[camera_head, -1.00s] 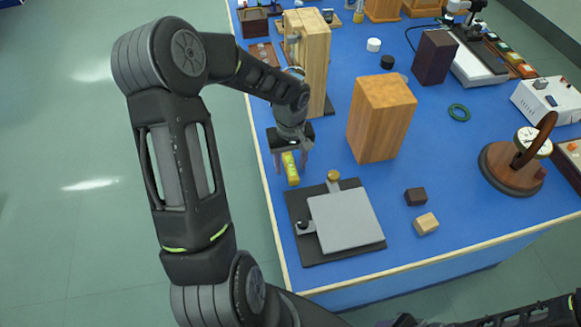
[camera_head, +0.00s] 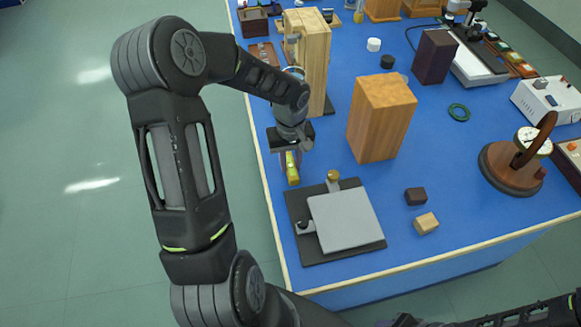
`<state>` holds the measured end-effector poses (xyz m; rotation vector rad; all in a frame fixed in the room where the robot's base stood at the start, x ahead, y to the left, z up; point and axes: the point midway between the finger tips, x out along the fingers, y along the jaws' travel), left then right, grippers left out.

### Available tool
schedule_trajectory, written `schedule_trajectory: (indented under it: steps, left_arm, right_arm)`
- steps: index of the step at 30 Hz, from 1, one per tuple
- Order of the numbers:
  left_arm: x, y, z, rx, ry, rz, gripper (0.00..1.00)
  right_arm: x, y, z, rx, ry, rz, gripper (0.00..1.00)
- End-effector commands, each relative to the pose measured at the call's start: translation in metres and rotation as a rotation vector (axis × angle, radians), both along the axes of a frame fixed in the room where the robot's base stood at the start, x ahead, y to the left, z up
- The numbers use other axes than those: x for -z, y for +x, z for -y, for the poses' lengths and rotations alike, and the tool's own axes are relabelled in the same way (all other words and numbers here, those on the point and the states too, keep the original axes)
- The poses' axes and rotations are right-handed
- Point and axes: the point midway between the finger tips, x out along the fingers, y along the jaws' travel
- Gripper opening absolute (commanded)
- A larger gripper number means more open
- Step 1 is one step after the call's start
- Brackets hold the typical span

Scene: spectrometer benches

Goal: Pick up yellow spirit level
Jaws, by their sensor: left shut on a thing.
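The yellow spirit level (camera_head: 292,174) is a small yellow bar near the left edge of the blue bench, just behind the dark plate. My left gripper (camera_head: 291,164) points down over it and is shut on it; the gripper body hides its far end. I cannot tell whether it touches the bench top. My right gripper is out of view; only a piece of my right arm shows at the bottom right.
A grey plate on a dark base (camera_head: 343,220) lies in front of the level. A tall wooden block (camera_head: 380,120) stands to the right, and a light wooden frame (camera_head: 312,55) stands behind. Two small blocks (camera_head: 416,196) (camera_head: 426,223) lie right of the plate.

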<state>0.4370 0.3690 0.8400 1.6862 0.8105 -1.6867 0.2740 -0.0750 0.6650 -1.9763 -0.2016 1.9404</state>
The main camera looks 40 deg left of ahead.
Motion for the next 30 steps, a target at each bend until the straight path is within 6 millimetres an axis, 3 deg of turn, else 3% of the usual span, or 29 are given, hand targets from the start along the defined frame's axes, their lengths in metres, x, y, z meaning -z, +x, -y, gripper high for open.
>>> schedule_trajectory:
  steps: [14, 30]
  left_arm:
    - [-0.006, 0.001, 0.0, -0.001, 0.002, 0.003, 0.0]
    - [-0.093, 0.001, 0.0, -0.001, 0.001, 0.003, 0.0]
  right_arm:
    - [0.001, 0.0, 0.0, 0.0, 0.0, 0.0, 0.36]
    - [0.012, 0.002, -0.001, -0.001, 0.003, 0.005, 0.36]
